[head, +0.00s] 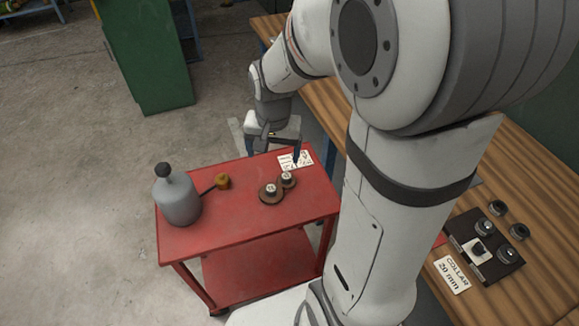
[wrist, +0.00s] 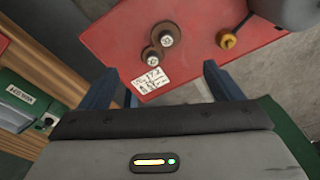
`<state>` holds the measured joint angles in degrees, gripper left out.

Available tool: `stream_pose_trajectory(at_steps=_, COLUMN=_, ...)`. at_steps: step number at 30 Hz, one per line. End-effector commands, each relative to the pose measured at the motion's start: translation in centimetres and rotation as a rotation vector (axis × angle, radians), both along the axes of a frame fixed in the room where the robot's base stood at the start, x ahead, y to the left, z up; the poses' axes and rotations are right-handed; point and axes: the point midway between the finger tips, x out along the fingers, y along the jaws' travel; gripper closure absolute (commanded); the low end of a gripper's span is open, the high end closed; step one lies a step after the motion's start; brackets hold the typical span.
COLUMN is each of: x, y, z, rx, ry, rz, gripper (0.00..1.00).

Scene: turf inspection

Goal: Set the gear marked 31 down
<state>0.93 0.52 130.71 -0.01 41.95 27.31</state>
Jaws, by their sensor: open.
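The wrist view also shows the larger gear (wrist: 168,37) and the smaller gear (wrist: 150,54). Their markings are too small to read, so I cannot tell which is 31. My gripper (head: 272,152) is open and empty, above the far edge of the cart. In the wrist view its blue fingers (wrist: 158,72) are spread wide, with both gears beyond the tips.
A white printed card (head: 295,160) lies near the gripper. A grey bottle (head: 178,199) and a yellow-ended tool (head: 222,181) occupy the cart's left. A wooden bench (head: 540,215) at right holds a black tray (head: 470,238), several dark collars and a "COLLAR 20 mm" card (head: 452,276). The cart's front is clear.

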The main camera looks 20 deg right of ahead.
Motion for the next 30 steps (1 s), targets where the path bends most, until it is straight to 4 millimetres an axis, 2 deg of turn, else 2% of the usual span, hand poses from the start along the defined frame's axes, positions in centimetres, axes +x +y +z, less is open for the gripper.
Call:
stream_pose_trajectory(at_steps=1, x=-1.4, y=0.1, z=1.7, rx=-0.007, ry=-0.028, rz=0.05, gripper=0.14)
stream_pose_trajectory(at_steps=6, x=-6.3, y=0.2, z=5.5, rx=-0.04, ry=-0.093, rz=0.236, gripper=0.14)
stream_pose_trajectory(at_steps=9, x=-9.0, y=0.3, z=6.9, rx=-0.063, ry=-0.126, rz=0.334, gripper=0.14)
stream_pose_trajectory(at_steps=13, x=-11.6, y=0.3, z=7.8, rx=-0.086, ry=-0.154, rz=0.427, gripper=0.14)
stream_pose_trajectory(at_steps=18, x=-13.0, y=0.6, z=8.2, rx=-0.101, ry=-0.169, rz=0.483, gripper=0.14)
stream_pose_trajectory(at_steps=30, x=-13.1, y=0.6, z=8.2, rx=-0.103, ry=-0.169, rz=0.488, gripper=0.14)
